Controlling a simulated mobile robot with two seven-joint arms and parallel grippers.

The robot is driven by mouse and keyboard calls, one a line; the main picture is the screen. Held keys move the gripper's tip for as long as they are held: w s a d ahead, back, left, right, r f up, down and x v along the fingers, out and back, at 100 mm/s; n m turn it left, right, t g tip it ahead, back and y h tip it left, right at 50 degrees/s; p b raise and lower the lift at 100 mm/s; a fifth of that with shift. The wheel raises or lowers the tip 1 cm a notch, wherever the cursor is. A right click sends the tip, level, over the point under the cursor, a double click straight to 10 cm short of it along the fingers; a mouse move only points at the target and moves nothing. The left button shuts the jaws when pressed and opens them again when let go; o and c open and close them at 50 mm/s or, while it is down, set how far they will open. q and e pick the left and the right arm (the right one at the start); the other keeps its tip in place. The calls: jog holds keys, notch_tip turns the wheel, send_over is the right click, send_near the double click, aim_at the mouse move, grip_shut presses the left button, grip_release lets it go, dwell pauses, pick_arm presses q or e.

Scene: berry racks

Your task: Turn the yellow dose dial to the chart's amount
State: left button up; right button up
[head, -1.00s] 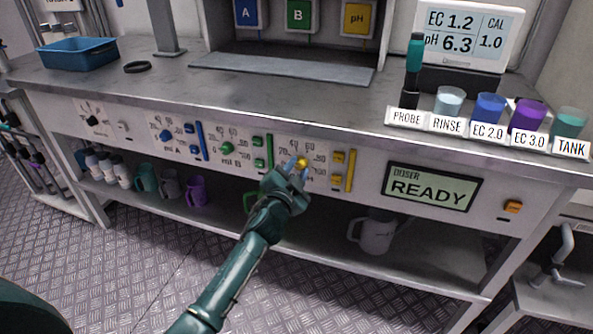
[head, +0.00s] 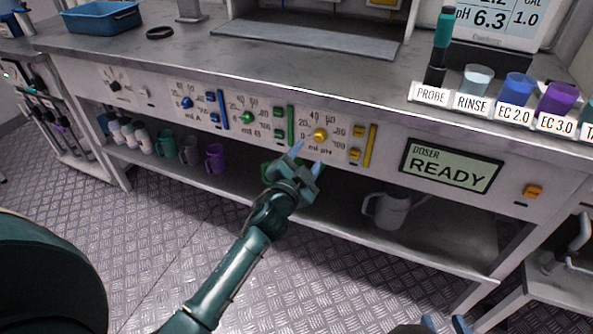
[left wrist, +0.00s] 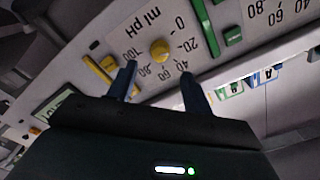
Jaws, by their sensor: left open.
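The yellow dose dial (head: 320,135) sits on the front panel of the bench, with a printed scale from 0 to 100 marked ml pH around it. It also shows in the left wrist view (left wrist: 160,50), where its pointer is too small to read. My left gripper (head: 308,160) is open and empty, just below and in front of the dial, apart from it. In the left wrist view its fingertips (left wrist: 158,76) are spread with the dial beyond the gap. Blue fingertips of my right gripper (head: 445,325) show apart at the bottom edge. No dose chart is readable here.
Blue (head: 187,102) and green (head: 247,117) dials sit left of the yellow one. Yellow buttons (head: 357,132) and a yellow bar (head: 370,146) are close on its right. The doser display (head: 451,165) reads READY. Labelled cups stand on the bench above. The floor in front is clear.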

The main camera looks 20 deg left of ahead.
pick_arm(q)
jog(key=s, duration=0.6)
jog(key=shift+s, duration=0.35)
jog(key=shift+a, duration=0.1)
